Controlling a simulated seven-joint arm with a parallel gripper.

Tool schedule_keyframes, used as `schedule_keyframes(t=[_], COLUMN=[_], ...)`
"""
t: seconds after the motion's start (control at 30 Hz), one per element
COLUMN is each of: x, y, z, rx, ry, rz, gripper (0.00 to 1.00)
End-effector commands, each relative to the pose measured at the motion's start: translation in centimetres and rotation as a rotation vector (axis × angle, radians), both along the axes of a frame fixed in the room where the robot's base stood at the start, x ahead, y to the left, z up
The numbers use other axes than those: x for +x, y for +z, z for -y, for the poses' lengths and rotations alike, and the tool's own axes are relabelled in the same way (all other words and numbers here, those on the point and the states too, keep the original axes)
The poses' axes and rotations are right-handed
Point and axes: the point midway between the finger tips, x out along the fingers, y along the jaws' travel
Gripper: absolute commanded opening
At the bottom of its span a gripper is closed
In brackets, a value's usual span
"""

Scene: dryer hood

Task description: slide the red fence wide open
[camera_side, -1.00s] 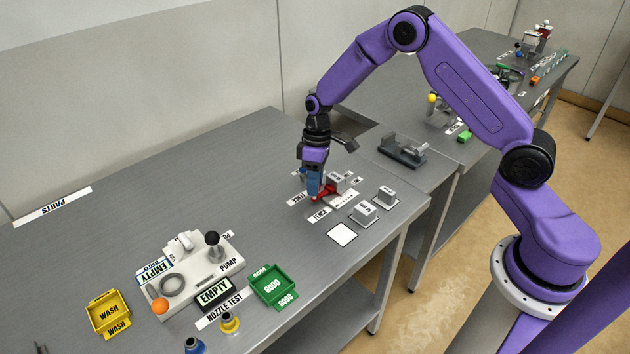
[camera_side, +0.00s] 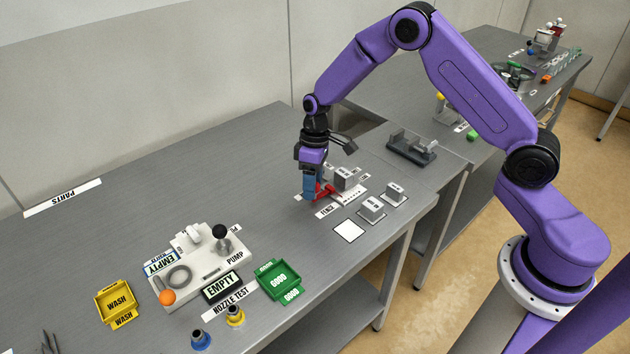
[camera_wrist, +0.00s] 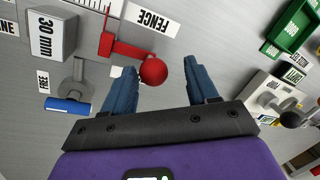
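The red fence (camera_wrist: 125,47) shows in the wrist view as a red bar with a round red knob (camera_wrist: 153,70) at its end. It lies beside a white FENCE label (camera_wrist: 152,18). In the side view the red fence (camera_side: 326,191) is partly hidden behind my fingers. My gripper (camera_side: 312,196) points down at it, close to the table. In the wrist view my gripper (camera_wrist: 160,67) has its two blue fingers apart, with the knob between their tips and gaps showing on both sides.
A grey 30 mm block (camera_wrist: 50,34) and a blue-handled lever (camera_wrist: 67,106) by a FREE label stand near the fence. Grey blocks (camera_side: 371,207) sit to its right. The pump station (camera_side: 200,265) and green tray (camera_side: 279,281) are at front left. Table left of the fence is clear.

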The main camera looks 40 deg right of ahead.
Motion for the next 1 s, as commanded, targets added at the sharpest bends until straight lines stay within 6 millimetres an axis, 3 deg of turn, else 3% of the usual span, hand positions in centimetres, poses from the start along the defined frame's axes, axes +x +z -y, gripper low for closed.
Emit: schedule_keyframes(t=[0.23, 0.37, 1.0], x=[0.1, 0.2, 1.6], y=[0.1, 1.1, 13.7], z=[0.3, 0.4, 2.4], rx=[-0.001, 0.000, 0.001], ry=[-0.003, -0.005, -0.004], rz=[0.000, 0.003, 0.005], gripper=[0.58, 0.58, 0.58])
